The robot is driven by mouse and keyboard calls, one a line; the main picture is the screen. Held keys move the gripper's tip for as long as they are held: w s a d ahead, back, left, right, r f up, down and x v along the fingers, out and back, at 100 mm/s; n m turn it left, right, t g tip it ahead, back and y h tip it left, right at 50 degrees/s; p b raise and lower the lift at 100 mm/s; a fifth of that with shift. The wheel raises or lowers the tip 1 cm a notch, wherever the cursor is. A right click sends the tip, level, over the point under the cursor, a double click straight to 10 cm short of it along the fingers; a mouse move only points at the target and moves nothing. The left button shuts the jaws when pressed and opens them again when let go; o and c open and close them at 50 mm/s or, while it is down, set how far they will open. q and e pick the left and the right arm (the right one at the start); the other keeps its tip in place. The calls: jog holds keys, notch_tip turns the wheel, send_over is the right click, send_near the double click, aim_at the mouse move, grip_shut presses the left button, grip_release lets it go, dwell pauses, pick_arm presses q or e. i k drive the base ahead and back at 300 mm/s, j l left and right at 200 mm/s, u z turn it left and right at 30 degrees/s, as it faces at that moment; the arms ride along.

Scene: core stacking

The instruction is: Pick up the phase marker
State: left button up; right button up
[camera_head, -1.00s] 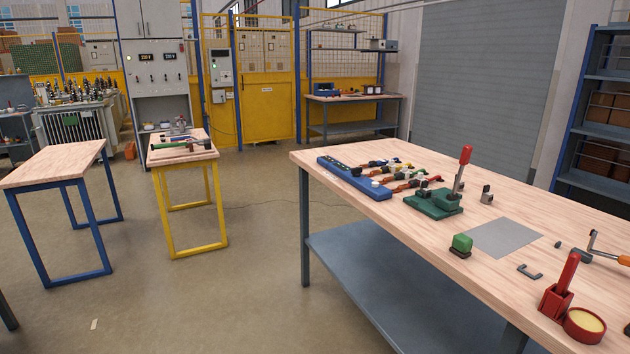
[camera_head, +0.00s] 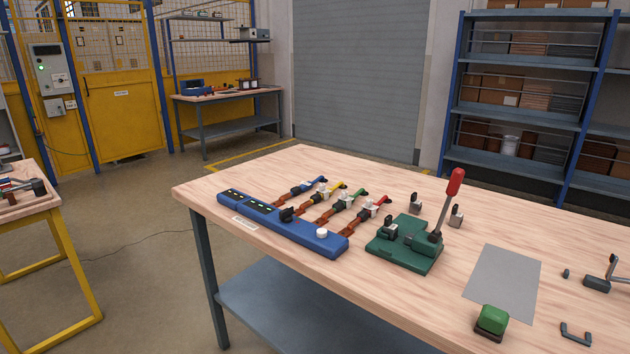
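I cannot tell for sure which thing is the phase marker. On the wooden workbench (camera_head: 330,220) lies a blue bar (camera_head: 283,225) with a white knob. Leads with blue, yellow, green and red ends (camera_head: 335,203) run back from it. To their right stands a green fixture (camera_head: 405,245) with a red-handled lever (camera_head: 448,200) tilted up. A green-topped block (camera_head: 493,318) on a dark base stands near the front edge. Neither of my grippers is in view.
A grey sheet (camera_head: 503,278) lies right of the green fixture. Small metal pieces (camera_head: 456,216) stand behind it, and a dark U-shaped handle (camera_head: 576,333) lies at front right. A yellow-framed table (camera_head: 45,235) is at the left, with open floor between.

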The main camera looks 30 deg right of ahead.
aim_at(322, 190)
jog(key=i+z, duration=0.25)
jog(key=z, duration=0.15)
jog(key=i+j+z, duration=0.2)
jog(key=z, duration=0.2)
jog(key=i+j+z, duration=0.2)
jog(key=z, duration=0.2)
jog(key=i+j+z, duration=0.25)
jog(key=z, duration=0.15)
